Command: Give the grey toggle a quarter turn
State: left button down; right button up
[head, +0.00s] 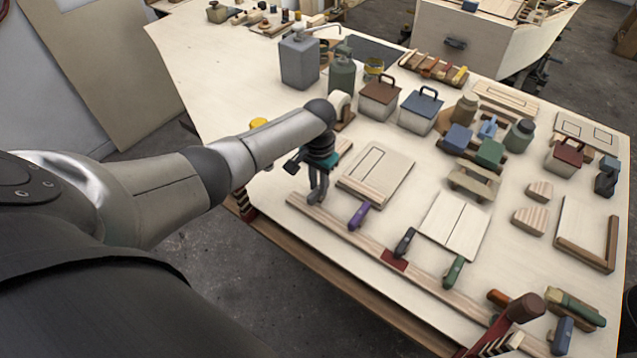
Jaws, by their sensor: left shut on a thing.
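A pale wooden rail (335,227) lies along the near edge of the plywood bench top, with a row of toggles on it. My left gripper (317,191) points down at the rail's left end. It is shut on the grey toggle (314,198), which is largely covered by the fingers, so its exact angle is hard to tell. To its right on the rail are a purple toggle (360,215), a black toggle (405,242) and a green toggle (453,271). My right gripper is not in view.
A framed wooden panel (375,174) and a pale two-part board (454,226) lie just behind the rail. Lidded boxes (380,98), a grey canister (299,62) and jars stand farther back. A clamp with a brown handle (526,307) is at the near right corner.

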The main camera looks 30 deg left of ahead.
pick_arm(q)
jog(key=shift+m, duration=0.3)
jog(key=m, duration=0.2)
jog(key=shift+m+p, duration=0.35)
jog(key=shift+m, duration=0.05)
jog(key=m, duration=0.4)
jog(key=shift+m, duration=0.3)
jog(key=m, duration=0.9)
jog(key=shift+m, duration=0.3)
jog(key=c, duration=0.8)
grip_release()
jog(key=shift+o, duration=0.2)
jog(key=shift+r, duration=0.15)
